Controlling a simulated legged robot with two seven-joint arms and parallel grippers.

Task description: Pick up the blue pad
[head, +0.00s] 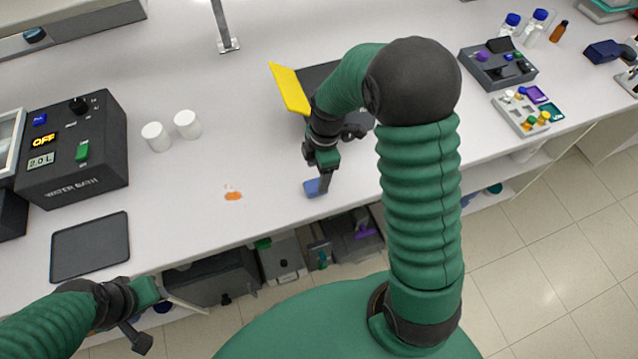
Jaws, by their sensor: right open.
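The small blue pad (312,188) lies on the white bench near its front edge, in the middle of the head view. My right gripper (325,183) reaches down from above with its open jaws right at the pad. A dark finger overlaps the pad's right side, and I cannot tell whether it touches the pad. My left gripper (158,316) is at the lower left, by the front edge of the bench and away from the pad. Its jaw state is unclear.
A water bath (72,150), two white cups (156,137) and a dark mat (90,246) are at left. A yellow panel (289,88) stands behind my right arm. Trays of small parts (527,114) are at right.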

